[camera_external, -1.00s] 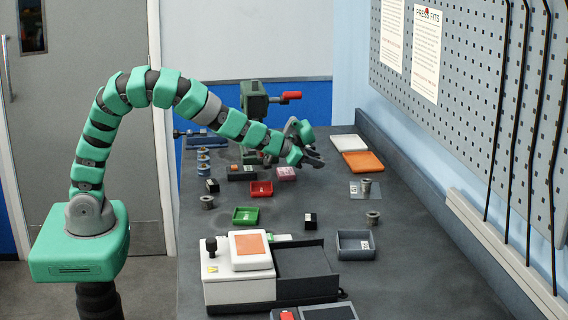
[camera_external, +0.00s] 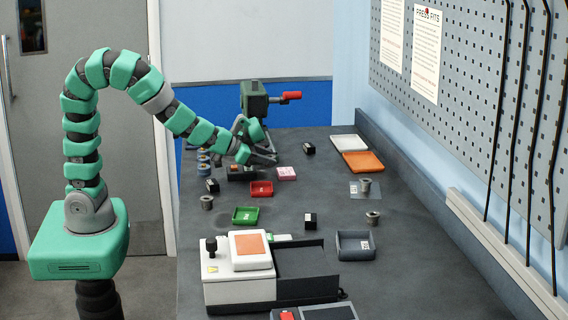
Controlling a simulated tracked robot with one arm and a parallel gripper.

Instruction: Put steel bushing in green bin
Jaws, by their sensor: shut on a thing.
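The green bin (camera_external: 245,216) is a small open tray left of the middle of the bench. Several grey metal pieces that look like bushings stand on the bench: one left of the green bin (camera_external: 207,202), one at the right (camera_external: 373,218), and one on a clear plate behind that (camera_external: 365,186). I cannot tell which is the steel bushing. My gripper (camera_external: 268,156) is over the back part of the bench, behind the red tray and well behind the green bin. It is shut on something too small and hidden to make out.
A red tray (camera_external: 262,189) and a pink block (camera_external: 286,173) lie in front of my gripper. A black block (camera_external: 309,148) is to its right. White (camera_external: 348,143) and orange trays (camera_external: 364,162) lie back right; a grey bin (camera_external: 356,246) and white machine (camera_external: 240,291) are nearer.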

